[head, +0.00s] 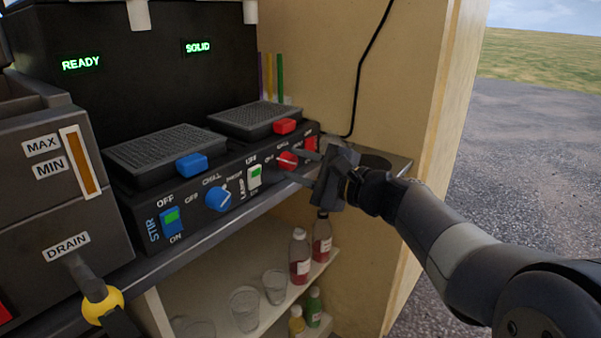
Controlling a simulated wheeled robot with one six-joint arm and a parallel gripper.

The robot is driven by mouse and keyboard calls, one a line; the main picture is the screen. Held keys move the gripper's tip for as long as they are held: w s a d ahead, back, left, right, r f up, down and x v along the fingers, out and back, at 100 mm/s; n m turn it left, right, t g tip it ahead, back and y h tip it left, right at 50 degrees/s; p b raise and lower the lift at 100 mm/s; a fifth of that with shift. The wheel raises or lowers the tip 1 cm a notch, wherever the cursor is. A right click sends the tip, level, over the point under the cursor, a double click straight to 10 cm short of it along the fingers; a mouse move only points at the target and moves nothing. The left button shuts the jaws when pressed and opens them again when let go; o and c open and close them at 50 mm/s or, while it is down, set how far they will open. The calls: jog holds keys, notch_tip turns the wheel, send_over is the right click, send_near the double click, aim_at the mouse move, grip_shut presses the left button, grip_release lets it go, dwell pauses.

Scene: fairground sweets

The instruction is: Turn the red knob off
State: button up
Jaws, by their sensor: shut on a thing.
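The red knob (287,160) is on the right part of the dark machine's front panel, with white lettering around it that is too small to read surely. My gripper (297,165) comes in from the right and is shut on the red knob, one finger above it and one below. The fingers and gripper body hide part of the knob's right side, so its pointer position cannot be told.
A blue knob (217,198), a blue-framed STIR switch (172,221) and a white switch (254,176) sit left on the panel. A red block (285,126) is above the red knob. Bottles (300,258) and glasses (244,308) stand on the shelf below. A wooden wall (395,100) rises behind.

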dwell(0.4)
jog(key=o, duration=1)
jog(key=p+v, duration=0.2)
jog(key=v, duration=0.8)
jog(key=shift+s+d, duration=0.3)
jog(key=shift+w+a, duration=0.1)
jog(key=b+x, duration=0.2)
jog(key=x, duration=0.8)
jog(key=shift+w+a, duration=0.2)
jog(key=shift+a, duration=0.05)
jog(key=shift+d, duration=0.1)
